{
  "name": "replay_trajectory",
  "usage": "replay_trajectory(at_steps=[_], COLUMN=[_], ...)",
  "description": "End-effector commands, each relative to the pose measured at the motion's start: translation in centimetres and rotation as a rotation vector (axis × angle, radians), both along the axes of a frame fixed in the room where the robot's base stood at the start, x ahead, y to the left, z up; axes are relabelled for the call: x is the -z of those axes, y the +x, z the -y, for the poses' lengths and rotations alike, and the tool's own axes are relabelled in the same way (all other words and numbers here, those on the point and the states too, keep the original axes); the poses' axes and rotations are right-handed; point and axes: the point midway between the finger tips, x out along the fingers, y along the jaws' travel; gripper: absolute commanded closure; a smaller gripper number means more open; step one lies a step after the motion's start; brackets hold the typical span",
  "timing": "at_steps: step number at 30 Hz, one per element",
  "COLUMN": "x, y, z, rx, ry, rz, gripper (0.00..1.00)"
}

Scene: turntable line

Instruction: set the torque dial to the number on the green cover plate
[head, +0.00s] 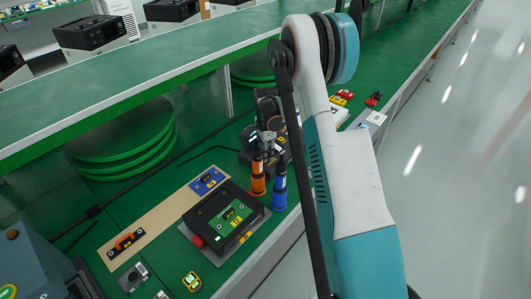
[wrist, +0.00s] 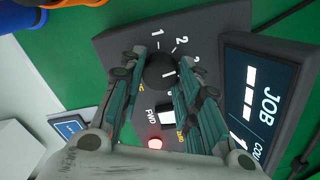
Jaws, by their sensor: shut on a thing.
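The torque dial is a round black knob (wrist: 158,64) with a white mark, on a dark panel in the wrist view. White numerals 1, 2 and part of a further one curve around its upper right. The mark's exact setting is unclear. My gripper (wrist: 160,73) is shut on the dial, one finger on each side; its fingers hide part of the scale.
A JOB display (wrist: 262,95), FWD switch (wrist: 167,117) and red light (wrist: 155,143) are close to the dial. Orange (head: 258,178) and blue (head: 279,188) tools stand before the controller.

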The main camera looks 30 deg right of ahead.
Motion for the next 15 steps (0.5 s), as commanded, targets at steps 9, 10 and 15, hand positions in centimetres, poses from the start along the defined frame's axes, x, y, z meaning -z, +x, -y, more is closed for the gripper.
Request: replay_trajectory(at_steps=[9,10,15], x=[0.07,0.07,0.06], y=[0.04,0.04,0.05], z=[0.01,0.01,0.01], rx=[-0.250,-0.274,-0.393], ry=[0.000,0.000,0.000], rz=[0.001,0.001,0.001], gripper=[0.93,0.93,0.93])
